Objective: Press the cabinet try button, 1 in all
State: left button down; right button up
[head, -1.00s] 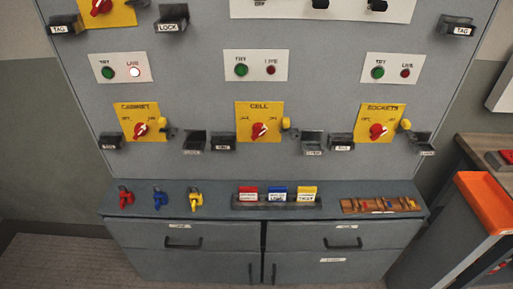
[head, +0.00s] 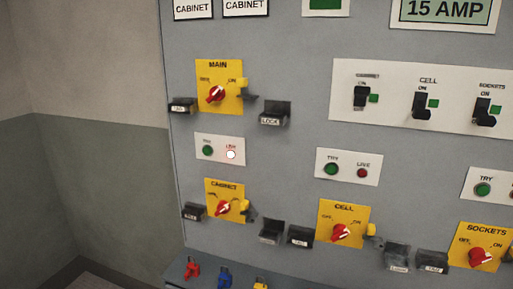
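The cabinet try button (head: 207,150) is a green round button on a small white plate (head: 220,157) at the left of the grey panel in the head view. A lit white lamp (head: 231,154) labelled live sits to its right on the same plate. Below it is the yellow cabinet switch plate (head: 225,202) with a red rotary knob (head: 222,208). Above it is the yellow main switch plate (head: 219,80). Neither of my grippers shows in the head view.
Cell try and live lights (head: 346,167) and the yellow cell switch (head: 342,224) lie to the right. Dark tag and lock holders stick out from the panel, including the lock holder (head: 274,113). Red, blue and yellow padlocks (head: 192,267) stand on the ledge below.

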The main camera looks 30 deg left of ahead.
aim_at(207, 151)
jog(key=u, duration=1.25)
